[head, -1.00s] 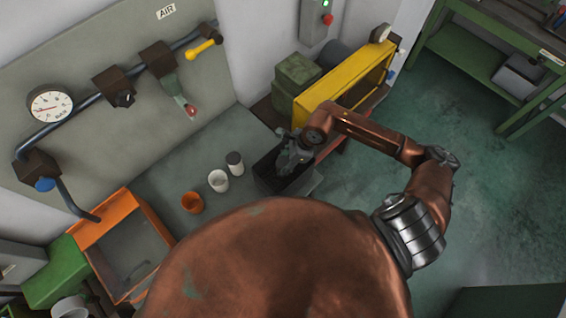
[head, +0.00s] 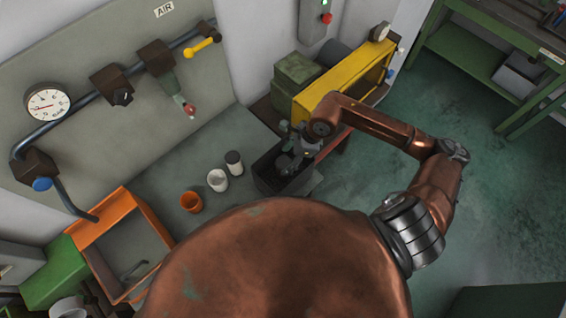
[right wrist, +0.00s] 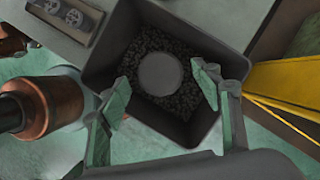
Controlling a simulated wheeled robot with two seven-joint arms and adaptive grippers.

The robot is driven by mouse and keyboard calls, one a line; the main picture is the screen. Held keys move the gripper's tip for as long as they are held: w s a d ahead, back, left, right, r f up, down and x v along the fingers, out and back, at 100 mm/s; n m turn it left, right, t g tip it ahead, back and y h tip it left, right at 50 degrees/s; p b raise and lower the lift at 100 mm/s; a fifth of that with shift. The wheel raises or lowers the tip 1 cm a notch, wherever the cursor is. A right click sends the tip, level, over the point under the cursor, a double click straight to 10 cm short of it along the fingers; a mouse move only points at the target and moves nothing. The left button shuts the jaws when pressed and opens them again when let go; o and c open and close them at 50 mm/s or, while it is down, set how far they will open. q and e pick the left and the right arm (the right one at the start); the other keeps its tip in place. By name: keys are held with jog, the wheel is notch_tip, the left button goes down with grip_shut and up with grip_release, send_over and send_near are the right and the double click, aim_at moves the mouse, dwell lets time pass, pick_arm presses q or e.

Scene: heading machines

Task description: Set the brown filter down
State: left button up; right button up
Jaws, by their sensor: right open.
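My right gripper (head: 294,143) is open above the dark grey bin (head: 262,176). In the right wrist view its two green-grey fingers (right wrist: 161,96) are spread wide with nothing between them. Beyond the fingers a round grey piece (right wrist: 160,73) sits in the bin on black granules, apart from the fingers. It shows as a small dark disc in the head view (head: 285,163). It shows its flat end only, so I cannot tell whether it is the brown filter. My left gripper is not in view.
An orange-brown cup (head: 191,202), a white cup (head: 217,180) and a dark-capped white cylinder (head: 234,163) stand left of the bin. An orange tray (head: 104,214) lies farther left. A yellow frame (head: 328,91) stands close behind the bin.

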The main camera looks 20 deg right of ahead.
jog(key=b+v, duration=0.1)
jog(key=v, duration=0.7)
jog(key=shift+b, duration=0.3)
